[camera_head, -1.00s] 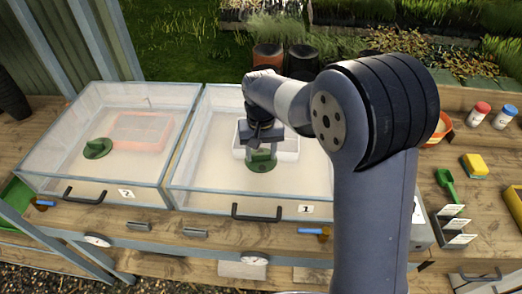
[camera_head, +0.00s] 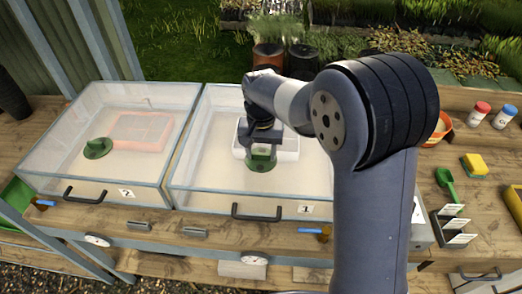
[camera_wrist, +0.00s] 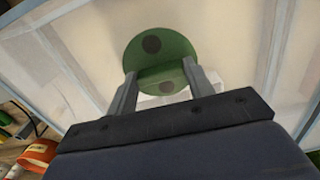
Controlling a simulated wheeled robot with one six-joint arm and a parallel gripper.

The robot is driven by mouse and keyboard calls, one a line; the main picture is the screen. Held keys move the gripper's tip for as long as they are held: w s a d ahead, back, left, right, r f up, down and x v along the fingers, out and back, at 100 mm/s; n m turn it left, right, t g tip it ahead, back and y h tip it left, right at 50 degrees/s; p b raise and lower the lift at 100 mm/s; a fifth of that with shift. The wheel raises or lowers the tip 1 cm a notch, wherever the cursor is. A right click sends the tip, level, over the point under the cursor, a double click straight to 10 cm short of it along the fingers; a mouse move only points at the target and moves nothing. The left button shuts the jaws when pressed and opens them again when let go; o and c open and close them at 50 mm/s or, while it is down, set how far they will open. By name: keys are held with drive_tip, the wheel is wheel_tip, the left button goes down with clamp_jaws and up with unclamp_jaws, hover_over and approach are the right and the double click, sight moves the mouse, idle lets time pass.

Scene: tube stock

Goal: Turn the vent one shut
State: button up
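The green vent (camera_head: 261,163) is on the clear lid of the right-hand frame, whose label (camera_head: 305,209) seems to read 1. My gripper (camera_head: 262,146) is over it, pointing down. In the wrist view, the vent's round green disc (camera_wrist: 152,42) has a raised grip that fills the space between my two fingers (camera_wrist: 161,75). The fingers appear to touch its two sides. Part of the vent is hidden by my gripper.
The left frame (camera_head: 62,178) has another green vent (camera_head: 97,148) on its lid. Each frame has a black front handle, the right one (camera_head: 257,217) near my arm. A green trowel (camera_head: 446,183), yellow sponge (camera_head: 474,165) and capped jars lie on the right bench.

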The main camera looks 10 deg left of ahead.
sight(261, 153)
drive_tip(key=o, duration=0.4)
drive_tip(key=shift+o, duration=0.2)
wheel_tip(261, 153, up, 11)
drive_tip(key=shift+b, duration=0.45)
drive_tip(key=shift+f, duration=0.2)
wheel_tip(261, 153, down, 10)
drive_tip(key=shift+f+p, duration=0.15)
drive_tip(key=shift+p, duration=0.35)
drive_tip(key=shift+f, duration=0.2)
drive_tip(key=shift+n, duration=0.3)
